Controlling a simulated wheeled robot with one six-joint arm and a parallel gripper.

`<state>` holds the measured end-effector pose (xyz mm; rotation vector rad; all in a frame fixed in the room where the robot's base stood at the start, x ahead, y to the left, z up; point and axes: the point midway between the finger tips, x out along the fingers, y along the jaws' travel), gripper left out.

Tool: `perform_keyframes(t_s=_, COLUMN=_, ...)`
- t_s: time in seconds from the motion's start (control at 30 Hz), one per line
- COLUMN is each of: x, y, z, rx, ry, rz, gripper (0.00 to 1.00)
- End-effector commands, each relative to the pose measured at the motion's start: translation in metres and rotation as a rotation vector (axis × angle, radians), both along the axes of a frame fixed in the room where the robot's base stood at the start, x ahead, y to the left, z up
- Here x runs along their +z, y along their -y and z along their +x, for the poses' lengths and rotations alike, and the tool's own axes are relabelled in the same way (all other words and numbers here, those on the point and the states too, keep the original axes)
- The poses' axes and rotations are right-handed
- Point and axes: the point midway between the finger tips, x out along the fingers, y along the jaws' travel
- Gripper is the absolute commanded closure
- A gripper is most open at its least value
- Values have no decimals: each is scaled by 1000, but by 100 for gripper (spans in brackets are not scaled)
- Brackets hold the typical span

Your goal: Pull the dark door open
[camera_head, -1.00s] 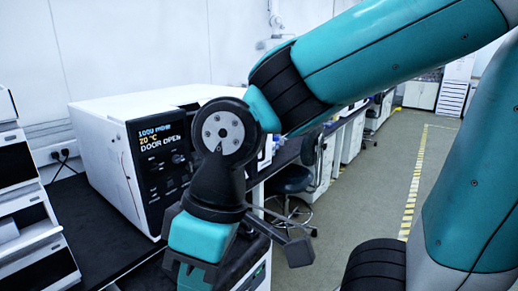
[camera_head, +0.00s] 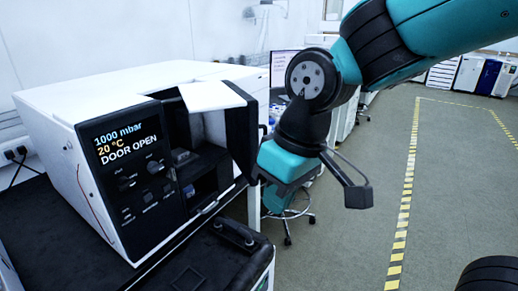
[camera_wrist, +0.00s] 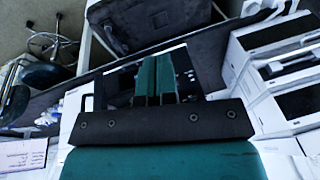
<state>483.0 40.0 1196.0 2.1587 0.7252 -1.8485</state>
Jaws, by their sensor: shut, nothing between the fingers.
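The white instrument (camera_head: 50,110) stands at the left in the head view, with a black control panel (camera_head: 128,175) whose screen reads "DOOR OPEN". Its dark door (camera_head: 242,135) stands swung out at the right of the opening, and the dark chamber (camera_head: 203,165) shows inside. My gripper's teal wrist end is just right of the door; its fingers are hidden in the head view, and I cannot tell whether they touch the door. In the wrist view my gripper (camera_wrist: 155,60) shows its two green fingers close together, shut and empty.
A black-topped unit with a handle (camera_head: 235,236) is in front of the instrument. A stool (camera_head: 288,205) stands behind my arm. White stacked units (camera_wrist: 275,75) show at the right in the wrist view.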

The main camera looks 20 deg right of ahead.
Motion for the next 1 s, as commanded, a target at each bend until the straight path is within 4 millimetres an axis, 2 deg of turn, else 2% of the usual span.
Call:
perform_keyframes(t_s=0.03, x=4, y=-3, z=35, rx=-43, ry=20, rz=-51, gripper=100)
perform_keyframes(t_s=0.1, x=5, y=-6, z=87, rx=-126, ry=66, rz=-135, gripper=100)
perform_keyframes(t_s=0.2, x=1, y=-14, z=155, rx=-252, ry=144, rz=-253, gripper=100)
perform_keyframes(t_s=0.3, x=-7, y=-23, z=207, rx=-372, ry=224, rz=-355, gripper=100)
perform_keyframes(t_s=0.4, x=-15, y=-32, z=240, rx=-475, ry=295, rz=-437, gripper=100)
perform_keyframes(t_s=0.5, x=-23, y=-39, z=259, rx=-552, ry=348, rz=-493, gripper=100)
perform_keyframes(t_s=0.67, x=-30, y=-43, z=270, rx=-616, ry=393, rz=-536, gripper=100)
perform_keyframes(t_s=0.87, x=-45, y=-32, z=279, rx=-630, ry=398, rz=-545, gripper=100)
perform_keyframes(t_s=1.0, x=-66, y=-19, z=290, rx=-628, ry=395, rz=-546, gripper=100)
